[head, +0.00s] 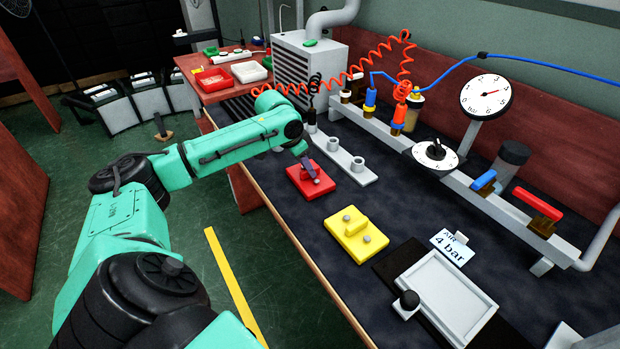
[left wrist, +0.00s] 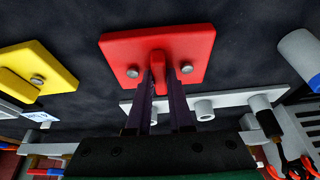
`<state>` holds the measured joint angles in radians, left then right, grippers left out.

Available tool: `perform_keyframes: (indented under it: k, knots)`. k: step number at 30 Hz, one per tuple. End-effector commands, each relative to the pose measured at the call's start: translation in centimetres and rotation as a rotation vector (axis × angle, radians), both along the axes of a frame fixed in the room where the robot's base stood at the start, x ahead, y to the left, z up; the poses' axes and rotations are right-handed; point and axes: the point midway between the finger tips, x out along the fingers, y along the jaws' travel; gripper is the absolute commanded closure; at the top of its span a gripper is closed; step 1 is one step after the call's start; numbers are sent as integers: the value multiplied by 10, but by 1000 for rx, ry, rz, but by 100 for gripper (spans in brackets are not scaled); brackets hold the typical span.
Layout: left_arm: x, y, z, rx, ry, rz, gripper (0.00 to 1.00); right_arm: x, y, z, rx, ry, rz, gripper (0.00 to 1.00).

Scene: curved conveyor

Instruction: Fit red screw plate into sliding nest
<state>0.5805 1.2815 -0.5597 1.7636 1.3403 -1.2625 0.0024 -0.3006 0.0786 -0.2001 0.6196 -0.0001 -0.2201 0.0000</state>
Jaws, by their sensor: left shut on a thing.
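The red screw plate (head: 297,184) is at the near edge of the dark bench top, with a raised red grip block and screw heads on it. My left gripper (head: 312,170) comes down on it from above and is shut on the grip block. In the left wrist view, the two dark fingers (left wrist: 160,78) close on either side of the block, and the red plate (left wrist: 190,43) spreads beyond them. I cannot tell whether the plate touches the bench. The sliding nest (head: 477,317), a pale shallow tray with a black knob, looks empty at the bench's lower right.
A yellow screw plate (head: 345,244) lies between the red plate and the nest. A grey strip with round posts (head: 357,181) lies behind the red plate. A "4 bar" card (head: 453,246) stands behind the nest. The valve rail and gauge (head: 486,97) line the back.

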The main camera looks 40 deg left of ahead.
Motion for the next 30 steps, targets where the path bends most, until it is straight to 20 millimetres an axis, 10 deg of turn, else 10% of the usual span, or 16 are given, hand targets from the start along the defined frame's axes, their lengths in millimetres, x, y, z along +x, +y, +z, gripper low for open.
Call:
perform_keyframes:
  k: [17,30]
  knots:
    - [1,0,19,1,-6,1,100,0,0,3,0,-1,0,50]
    - [2,-1,167,-4,-9,-1,100,1,-1,31,-1,-1,0,50]
